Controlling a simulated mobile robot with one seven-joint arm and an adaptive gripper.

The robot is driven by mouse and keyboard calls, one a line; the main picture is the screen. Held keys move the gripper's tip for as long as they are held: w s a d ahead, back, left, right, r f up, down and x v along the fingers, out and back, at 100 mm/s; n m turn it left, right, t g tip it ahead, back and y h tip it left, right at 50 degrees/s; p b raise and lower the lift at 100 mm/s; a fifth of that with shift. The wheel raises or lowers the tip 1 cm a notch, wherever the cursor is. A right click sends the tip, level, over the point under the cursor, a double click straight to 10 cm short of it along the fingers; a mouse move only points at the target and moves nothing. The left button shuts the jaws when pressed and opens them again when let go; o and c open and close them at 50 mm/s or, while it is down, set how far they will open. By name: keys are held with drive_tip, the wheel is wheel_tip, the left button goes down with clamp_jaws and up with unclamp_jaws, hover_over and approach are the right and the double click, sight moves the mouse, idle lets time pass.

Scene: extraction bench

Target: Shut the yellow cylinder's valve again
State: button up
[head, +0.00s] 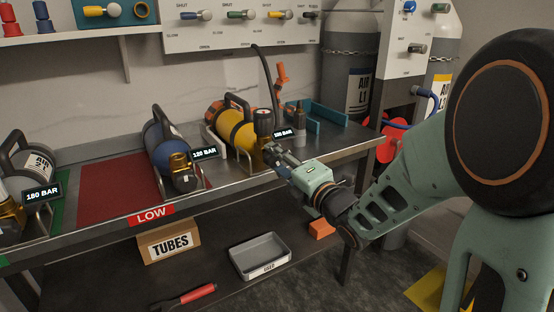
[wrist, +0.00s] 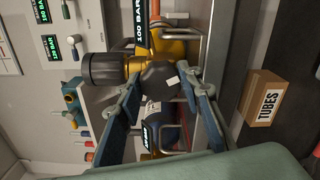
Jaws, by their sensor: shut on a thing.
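The yellow cylinder (head: 236,128) lies on its side in a wire cradle on the bench, with its valve end toward me. A black-topped fitting (head: 263,122) stands up at that end. In the wrist view, the brass valve body (wrist: 136,65) carries a dark round knob (wrist: 160,77) with a small white mark. My gripper (head: 272,151) is at the front of this valve; in the wrist view its two fingers (wrist: 160,88) are closed in on opposite sides of the knob. In the head view my gripper hides the knob. A display beside the valve reads 100 BAR (head: 283,133).
A blue cylinder (head: 161,137) with a 120 BAR display lies to the left, and a grey one (head: 33,165) with 180 BAR farther left. A small dark bottle (head: 299,139) and a teal holder (head: 330,116) stand to the right. A TUBES box (head: 168,241) and tray (head: 260,256) are below.

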drive_tip(key=m, duration=1.1)
drive_tip(key=m+p, duration=0.1)
drive_tip(key=m, duration=0.3)
drive_tip(key=shift+m, duration=0.3)
drive_tip(key=m+p, duration=0.2)
drive_tip(key=m, duration=0.3)
drive_tip(key=shift+a, duration=0.1)
drive_tip(key=m+p, duration=0.3)
drive_tip(key=m, duration=0.2)
drive_tip(key=m+p, duration=0.3)
drive_tip(key=m, duration=0.2)
drive_tip(key=shift+s+r, duration=0.1)
drive_tip(key=m+p, duration=0.4)
drive_tip(key=m, duration=0.1)
drive_tip(key=shift+a+r+m, duration=0.1)
drive_tip(key=shift+m, duration=0.3)
drive_tip(key=m+p, duration=0.3)
drive_tip(key=m, duration=0.1)
drive_tip(key=shift+m+p, duration=0.3)
